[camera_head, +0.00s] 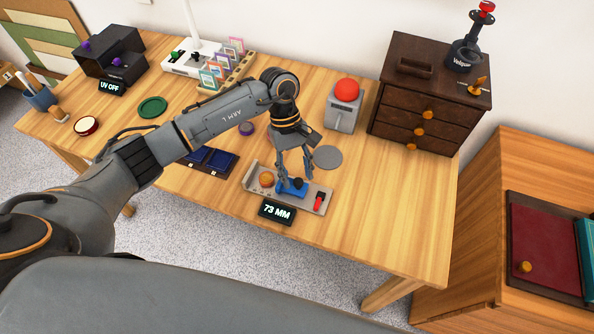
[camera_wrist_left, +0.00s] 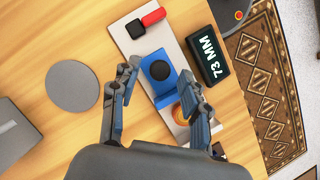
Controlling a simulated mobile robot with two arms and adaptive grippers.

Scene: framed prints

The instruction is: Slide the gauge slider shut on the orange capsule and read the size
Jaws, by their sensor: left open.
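The gauge is a beige tray (camera_head: 325,204) on the table's front part. Its blue slider (camera_head: 293,193) carries a round black knob, which also shows in the wrist view (camera_wrist_left: 160,70). The orange capsule (camera_head: 266,179) lies at the tray's left end. In the wrist view the capsule (camera_wrist_left: 180,113) is partly hidden by a finger, and I cannot tell whether the slider touches it. A dark display (camera_head: 276,211) in front reads 73 MM. My left gripper (camera_head: 295,179) is open above the slider, its fingers on either side of the knob. My right gripper is not in view.
A red and black switch (camera_head: 319,201) sits at the tray's right end. A grey disc (camera_head: 328,157) and a red-button box (camera_head: 344,105) stand behind. Blue panels (camera_head: 210,158) lie to the left. The table's right front is clear.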

